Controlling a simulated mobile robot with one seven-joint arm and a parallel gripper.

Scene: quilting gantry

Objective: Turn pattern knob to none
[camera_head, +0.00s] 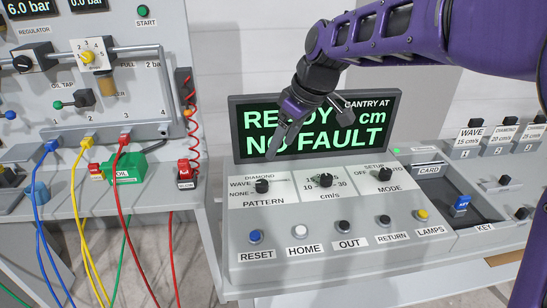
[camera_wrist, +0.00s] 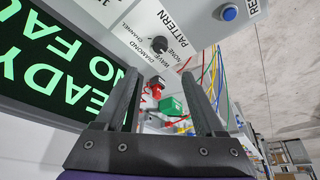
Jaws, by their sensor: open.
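The pattern knob (camera_head: 262,186) is a small black knob on the left of the sloped grey control panel, above the word PATTERN. Labels DIAMOND, WAVE and NONE stand around it; I cannot tell which one it points to. In the wrist view the knob (camera_wrist: 157,80) shows between my fingers and beyond them, with a CHANNEL label also visible. My gripper (camera_head: 308,132) is open and empty, in front of the display, above and to the right of the knob. Its two fingers (camera_wrist: 162,72) also show in the wrist view, apart from the knob.
A cm/s knob (camera_head: 325,180) and a MODE knob (camera_head: 385,174) sit to the right. A row of buttons, with the blue RESET (camera_head: 255,237) leftmost, lies below. The green-lettered display (camera_head: 315,150) stands behind. Coloured hoses and a red coiled cord hang at left.

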